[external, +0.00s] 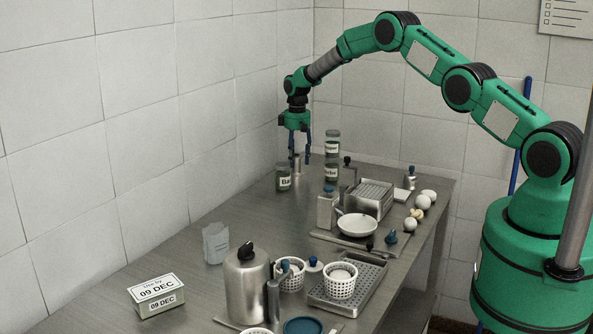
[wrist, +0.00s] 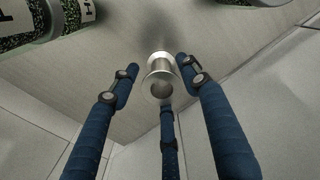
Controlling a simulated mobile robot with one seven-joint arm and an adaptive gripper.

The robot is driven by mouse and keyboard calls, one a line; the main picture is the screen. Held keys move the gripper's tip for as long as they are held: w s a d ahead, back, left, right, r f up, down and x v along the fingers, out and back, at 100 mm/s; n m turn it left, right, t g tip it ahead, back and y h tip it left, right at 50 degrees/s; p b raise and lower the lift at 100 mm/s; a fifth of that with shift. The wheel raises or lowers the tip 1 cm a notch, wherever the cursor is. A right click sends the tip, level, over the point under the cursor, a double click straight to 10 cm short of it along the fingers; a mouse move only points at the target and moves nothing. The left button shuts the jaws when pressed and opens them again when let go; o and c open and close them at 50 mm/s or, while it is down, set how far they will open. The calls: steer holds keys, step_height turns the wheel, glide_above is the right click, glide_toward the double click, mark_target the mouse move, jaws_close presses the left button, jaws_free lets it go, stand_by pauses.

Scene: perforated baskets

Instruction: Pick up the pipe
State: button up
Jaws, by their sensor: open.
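The pipe (wrist: 158,68) is a short, shiny metal tube with a flared rim and an open end facing the camera in the wrist view. It appears to stand upright on the metal table. In the external view it is a small metallic shape (external: 297,161) at the far end of the table, partly hidden by my fingers. My gripper (external: 300,163) points down over it with its blue fingers spread. In the wrist view my gripper (wrist: 160,82) is open, and its three fingers surround the pipe with visible gaps.
Tiled walls border the table's far end. The left-middle tabletop is mostly clear.

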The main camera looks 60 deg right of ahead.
mark_target(298, 173)
steer(key=shift+f, duration=1.85)
steer(key=c, duration=1.1)
